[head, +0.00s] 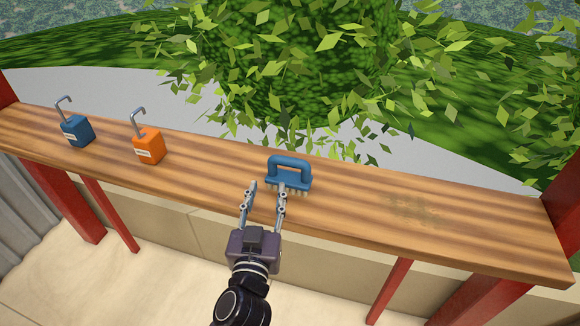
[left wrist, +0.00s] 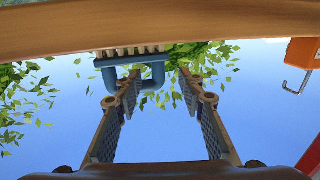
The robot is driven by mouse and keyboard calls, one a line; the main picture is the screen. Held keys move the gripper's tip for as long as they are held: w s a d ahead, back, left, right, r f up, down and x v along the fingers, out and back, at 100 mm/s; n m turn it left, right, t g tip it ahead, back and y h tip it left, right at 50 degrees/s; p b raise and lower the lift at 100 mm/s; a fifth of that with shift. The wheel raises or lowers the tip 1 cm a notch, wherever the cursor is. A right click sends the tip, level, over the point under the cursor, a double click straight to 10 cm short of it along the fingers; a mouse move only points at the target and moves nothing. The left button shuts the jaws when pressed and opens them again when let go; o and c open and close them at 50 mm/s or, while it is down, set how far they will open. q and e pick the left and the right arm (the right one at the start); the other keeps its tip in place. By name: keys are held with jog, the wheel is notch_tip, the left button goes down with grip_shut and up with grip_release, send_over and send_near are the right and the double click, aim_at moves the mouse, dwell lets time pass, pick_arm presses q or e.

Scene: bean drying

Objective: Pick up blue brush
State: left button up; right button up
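The blue brush (head: 289,172) stands on the wooden counter with its looped handle up and its pale bristles down. It also shows in the left wrist view (left wrist: 128,61), which is upside down, left of the midline. My left gripper (head: 267,187) is open and empty, on the near side of the brush. It also shows open in the left wrist view (left wrist: 160,77). In the head view, its right finger overlaps the brush's front and its left finger is left of the brush. I cannot tell whether they touch. My right gripper is not in view.
The wooden counter (head: 375,200) runs across the view. An orange container (head: 149,146) with a hooked metal spout stands left of the brush, and a similar blue one (head: 76,131) is farther left. A darker patch (head: 412,207) marks the otherwise clear right side. Leafy branches (head: 330,75) hang beyond.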

aim_at(272, 173)
pick_arm(q)
jog(key=shift+w+d+r, duration=0.1)
jog(key=shift+w+d, duration=0.05)
jog(key=shift+w, duration=0.8)
jog(key=shift+w+p, duration=0.3)
jog(key=shift+p, duration=0.1)
jog(key=shift+w+r, duration=0.15)
jog(key=shift+w, duration=0.05)
jog(key=w+p, duration=0.1)
jog(key=w, duration=0.1)
jog(key=w+d, duration=0.1)
jog(key=w, duration=0.1)
jog(key=shift+w+p, duration=0.1)
jog(key=shift+p, duration=0.3)
jog(key=shift+w+f, duration=0.2)
jog(key=shift+w, duration=0.05)
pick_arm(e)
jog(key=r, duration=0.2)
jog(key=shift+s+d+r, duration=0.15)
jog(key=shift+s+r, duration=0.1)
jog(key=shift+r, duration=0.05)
pick_arm(q)
grip_shut()
